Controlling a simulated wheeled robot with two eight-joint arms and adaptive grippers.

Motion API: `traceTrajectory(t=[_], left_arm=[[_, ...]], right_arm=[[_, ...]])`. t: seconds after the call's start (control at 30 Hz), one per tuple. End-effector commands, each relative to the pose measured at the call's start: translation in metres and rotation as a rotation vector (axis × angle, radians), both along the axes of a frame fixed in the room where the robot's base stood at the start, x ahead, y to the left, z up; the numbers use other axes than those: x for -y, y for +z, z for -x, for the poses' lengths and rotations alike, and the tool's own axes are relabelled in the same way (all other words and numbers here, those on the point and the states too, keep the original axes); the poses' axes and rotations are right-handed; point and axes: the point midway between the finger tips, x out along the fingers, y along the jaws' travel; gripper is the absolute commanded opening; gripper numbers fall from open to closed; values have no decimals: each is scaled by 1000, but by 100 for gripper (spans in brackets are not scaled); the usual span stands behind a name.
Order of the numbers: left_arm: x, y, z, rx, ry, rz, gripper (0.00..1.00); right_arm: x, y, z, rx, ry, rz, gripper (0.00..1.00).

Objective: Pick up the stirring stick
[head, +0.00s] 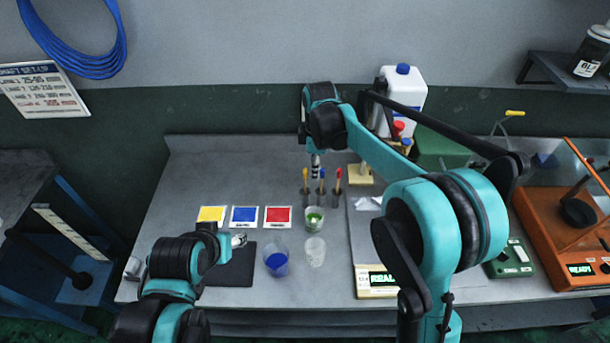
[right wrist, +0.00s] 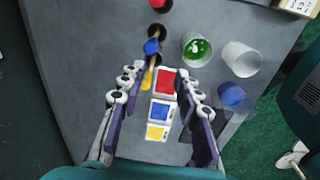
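Several stirring sticks stand in small dark holders in the head view: one with a yellow top (head: 305,174), one blue (head: 321,174) and one red (head: 339,173). In the right wrist view the blue top (right wrist: 151,47) lies just beyond my fingertips, the yellow top (right wrist: 147,78) shows between the fingers, and the red top (right wrist: 158,2) is at the upper edge. My right gripper (right wrist: 156,76) is open and empty, pointing down above the sticks; it also shows in the head view (head: 316,166). My left gripper (head: 240,240) is low over a dark mat; its finger opening is unclear.
Yellow, blue and red cards (head: 244,217) lie left of the sticks. A green-filled cup (head: 314,218), a clear cup (head: 315,251) and a blue-filled cup (head: 276,261) stand in front. A white jug (head: 408,88) is behind my right arm. The table's back left is clear.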

Motion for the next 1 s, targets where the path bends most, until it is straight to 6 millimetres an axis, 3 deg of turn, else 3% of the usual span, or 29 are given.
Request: traceTrajectory(t=[0.07, 0.27, 1.0], left_arm=[[0, 15, 0, 0, 0, 0, 49], [0, 10, 0, 0, 0, 0, 49], [0, -9, 0, 0, 0, 0, 49]], right_arm=[[-12, 0, -10, -27, 79, 11, 33], [-26, -25, -21, -64, 193, 24, 33], [-28, -104, -20, -67, 203, 25, 33]])
